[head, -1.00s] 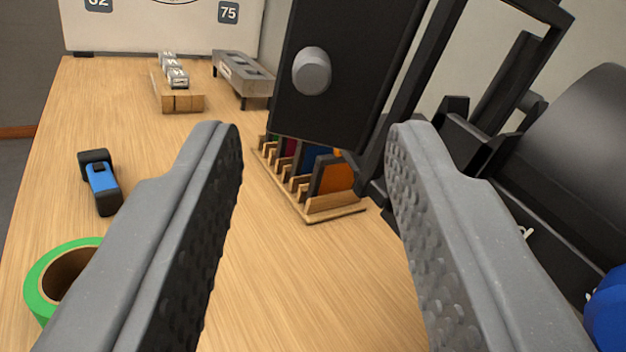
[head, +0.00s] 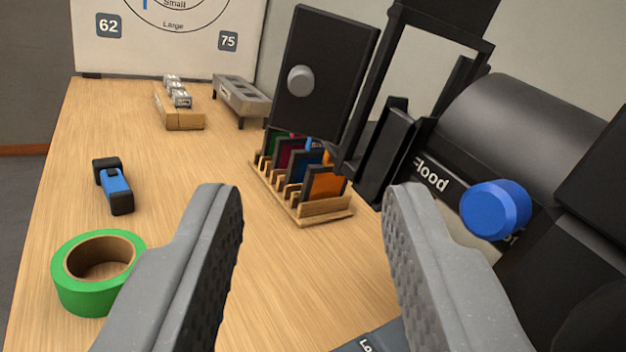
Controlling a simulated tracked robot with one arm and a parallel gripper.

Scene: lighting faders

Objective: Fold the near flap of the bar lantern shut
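The bar lantern is the dark housing (head: 520,120) at the right, with a "Flood" label and a blue knob (head: 492,210) on its side. A black flap (head: 325,85) with a round grey knob (head: 300,80) stands out to the left of the lantern's black front frame (head: 428,45). It is swung away from the frame. My gripper (head: 312,195) is open and empty. Its two grey fingers point forward, below and nearer than the flap, and appear apart from it. I cannot tell whether other flaps are behind the frame.
A wooden rack (head: 325,207) of coloured gel cards stands beneath the flap. A green tape roll (head: 88,292) and a blue-black tool (head: 114,186) lie on the table at left. A wooden block (head: 185,122) and a grey slotted holder (head: 240,95) stand farther back.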

